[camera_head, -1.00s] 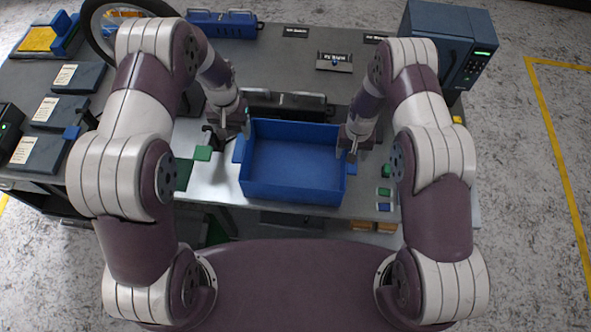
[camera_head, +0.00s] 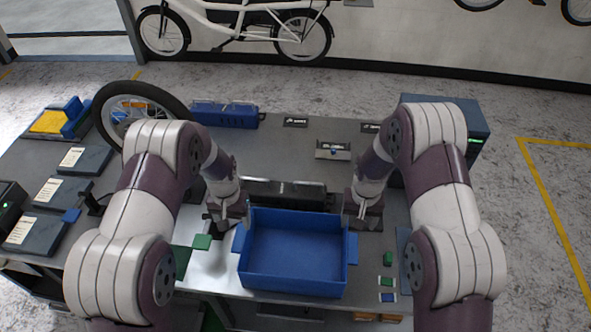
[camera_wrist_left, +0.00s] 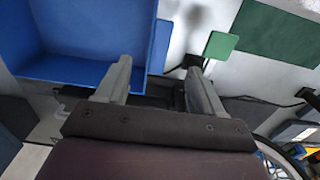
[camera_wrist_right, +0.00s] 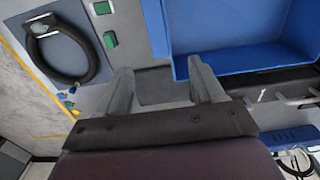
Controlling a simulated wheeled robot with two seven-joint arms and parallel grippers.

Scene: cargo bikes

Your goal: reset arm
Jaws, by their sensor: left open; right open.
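A blue open box (camera_head: 292,284) sits on the workbench in front of me and looks empty. It also shows in the left wrist view (camera_wrist_left: 70,65) and the right wrist view (camera_wrist_right: 235,62). My left gripper (camera_head: 238,215) is open and empty beside the box's far left corner. In its wrist view its spread fingers (camera_wrist_left: 157,85) have nothing between them. My right gripper (camera_head: 362,217) is open and empty beside the box's far right corner.
A bike wheel (camera_head: 135,108) and a blue toolbox (camera_head: 224,115) are at the back left. Grey label-topped cases (camera_head: 62,192) lie at left. Green blocks (camera_head: 388,258) lie right of the box. A dark blue machine (camera_head: 475,125) stands at the back right.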

